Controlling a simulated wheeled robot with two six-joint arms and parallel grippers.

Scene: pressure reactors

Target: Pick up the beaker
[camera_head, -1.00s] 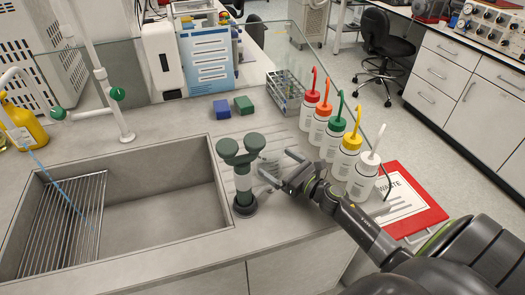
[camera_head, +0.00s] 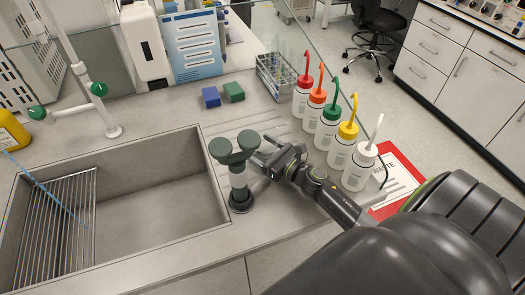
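I cannot make out a beaker in this view. My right gripper (camera_head: 266,156) is low over the ribbed drainboard, just right of the green-headed eyewash fitting (camera_head: 237,172). My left gripper is not in view.
A grey sink (camera_head: 140,190) with a wire rack (camera_head: 62,225) lies to the left. Behind are a test tube rack (camera_head: 280,80) and blue (camera_head: 211,97) and green (camera_head: 233,92) blocks.

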